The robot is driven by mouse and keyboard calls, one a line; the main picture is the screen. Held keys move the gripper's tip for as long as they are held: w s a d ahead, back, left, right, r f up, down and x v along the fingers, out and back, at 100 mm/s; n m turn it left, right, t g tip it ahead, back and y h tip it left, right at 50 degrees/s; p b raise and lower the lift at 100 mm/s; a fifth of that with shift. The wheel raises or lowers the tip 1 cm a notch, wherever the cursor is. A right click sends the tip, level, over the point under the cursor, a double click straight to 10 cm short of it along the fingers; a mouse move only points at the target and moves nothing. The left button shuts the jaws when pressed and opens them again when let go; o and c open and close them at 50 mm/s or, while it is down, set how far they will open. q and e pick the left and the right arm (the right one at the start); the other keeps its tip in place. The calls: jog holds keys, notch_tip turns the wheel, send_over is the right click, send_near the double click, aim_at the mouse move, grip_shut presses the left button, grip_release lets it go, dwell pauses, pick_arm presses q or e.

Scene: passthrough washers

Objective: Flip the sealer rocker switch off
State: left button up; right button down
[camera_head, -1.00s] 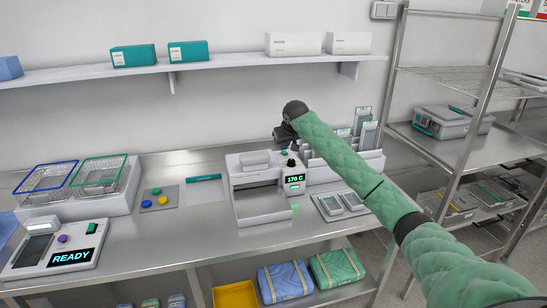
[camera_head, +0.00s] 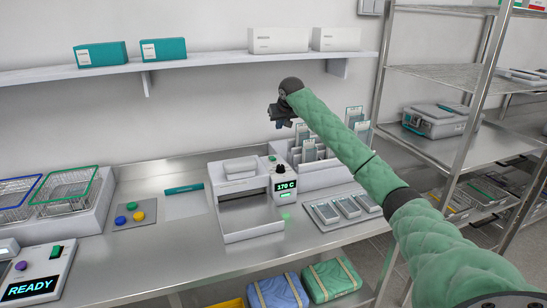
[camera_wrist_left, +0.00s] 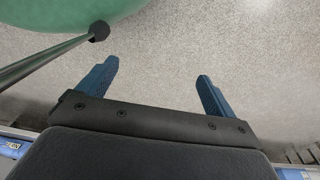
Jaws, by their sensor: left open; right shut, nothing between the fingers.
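The white sealer (camera_head: 246,228) stands on the steel counter, with a display reading 170 C (camera_head: 287,187) on its right-hand control column. A small green rocker switch (camera_head: 273,158) sits at the top of that column beside a black knob (camera_head: 280,168); its tilt is too small to tell. My right gripper (camera_head: 280,122) is shut and empty, in the air above the control column and apart from it. My left gripper (camera_wrist_left: 156,84) is open and empty in the left wrist view, over speckled floor; it is outside the head view.
White racks of upright pouches (camera_head: 308,148) stand right of the sealer, with flat grey packs (camera_head: 345,206) in front. A shelf (camera_head: 200,65) hangs above. A metal rack (camera_head: 455,75) stands right.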

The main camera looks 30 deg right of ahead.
pick_arm(q)
jog(key=w+d+r+b, duration=0.1)
jog(key=w+r+b, duration=0.1)
jog(key=w+r, duration=0.2)
jog(key=shift+w+d+r, duration=0.25)
jog(key=shift+d+r, duration=0.15)
jog(key=shift+r, duration=0.45)
pick_arm(e)
jog(key=f, duration=0.1)
jog(key=w+f, duration=0.1)
jog(key=f, duration=0.1)
jog(key=shift+d+f, duration=0.1)
jog(key=shift+f, duration=0.2)
jog(key=p, duration=0.4)
send_over(273, 157)
jog(key=s, duration=0.2)
jog(key=f, duration=0.8)
jog(key=shift+a, duration=0.35)
jog(key=f+p, duration=0.1)
jog(key=f, duration=0.2)
jog(key=shift+s+p, duration=0.35)
jog(key=shift+a+f, duration=0.1)
jog(key=shift+f, duration=0.5)
pick_arm(q)
jog(key=s+a+f, duration=0.4)
jog(key=s+f, duration=0.3)
jog(key=f, duration=0.3)
jog(key=shift+a+f+t, duration=0.3)
jog(key=shift+a+f, duration=0.05)
jog(key=shift+f, duration=0.05)
